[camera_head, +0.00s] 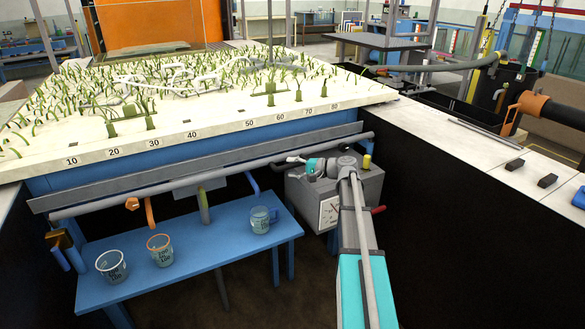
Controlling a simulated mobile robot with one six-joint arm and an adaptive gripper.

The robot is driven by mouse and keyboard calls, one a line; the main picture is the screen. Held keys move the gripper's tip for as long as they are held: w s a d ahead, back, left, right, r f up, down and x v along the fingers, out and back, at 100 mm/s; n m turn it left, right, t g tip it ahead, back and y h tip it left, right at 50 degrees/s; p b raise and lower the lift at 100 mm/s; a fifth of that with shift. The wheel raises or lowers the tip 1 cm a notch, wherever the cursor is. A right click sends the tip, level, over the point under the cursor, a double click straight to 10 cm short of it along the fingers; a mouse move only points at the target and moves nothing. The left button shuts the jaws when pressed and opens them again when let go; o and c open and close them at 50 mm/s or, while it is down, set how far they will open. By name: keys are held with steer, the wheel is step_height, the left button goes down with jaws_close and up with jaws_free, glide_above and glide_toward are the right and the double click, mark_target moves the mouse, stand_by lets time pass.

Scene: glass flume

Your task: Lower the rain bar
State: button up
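No part is clearly marked as the rain bar, and I cannot tell which one it is. A long grey pipe (215,180) runs along the front under the planted bed (225,115), tilted up to the right in the picture. A grey box (362,188) with a white dial (329,213), a yellow knob (367,161) and a red handle (378,210) stands at the pipe's right part. My arm reaches up from the bottom to the front of this box. My gripper (294,163) is small and partly hidden near the box's top left; its opening is unclear.
A pale counter (470,140) with dark blocks (547,181) lies right. Dark floor is open below.

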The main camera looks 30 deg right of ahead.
steer(key=shift+r, duration=0.2)
step_height(320, 180, up, 30)
steer(key=p, duration=3)
steer(key=shift+f, duration=0.1)
steer(key=shift+d, duration=0.1)
steer(key=p+v, duration=0.2)
steer(key=v, duration=1.3)
steer(key=shift+s+d, duration=0.2)
steer(key=shift+s, duration=0.05)
stand_by(1.8)
